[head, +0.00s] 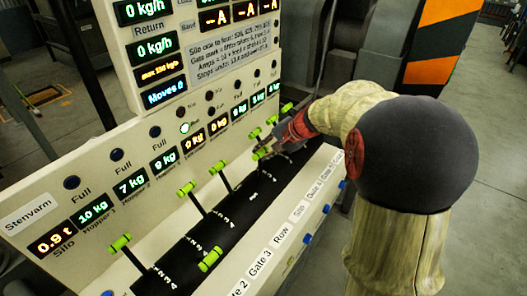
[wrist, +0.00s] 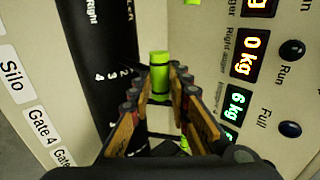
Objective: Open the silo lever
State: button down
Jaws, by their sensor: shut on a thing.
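My gripper (head: 268,149) is at the lever panel, at the middle-right of the row in the head view. It is shut on a lever with a bright green cylindrical handle (wrist: 160,72), which stands between the fingertips in the wrist view. That handle also shows at the gripper's tip in the head view (head: 262,154). In the wrist view it is roughly level with the "Silo" label (wrist: 12,72), so it looks like the silo lever. The lever's stem is mostly hidden by the fingers.
Other green-handled levers flank it: several behind the gripper (head: 286,107) and others on the left (head: 218,167), (head: 186,188), (head: 120,243). One lever (head: 210,259) is tilted towards the front. Their slots have numbered marks. The display panel (head: 205,70) rises behind.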

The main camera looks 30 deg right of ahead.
jog(key=shift+s+a+f, duration=0.1)
jog(key=shift+s+f, duration=0.15)
jog(key=shift+f, duration=0.4)
jog(key=c, duration=2)
grip_release()
jog(key=shift+w, duration=0.1)
jog(key=o, duration=0.3)
jog(key=shift+w+r, duration=0.15)
jog(key=shift+r, duration=0.15)
jog(key=shift+r, duration=0.1)
jog(key=v, duration=1.2)
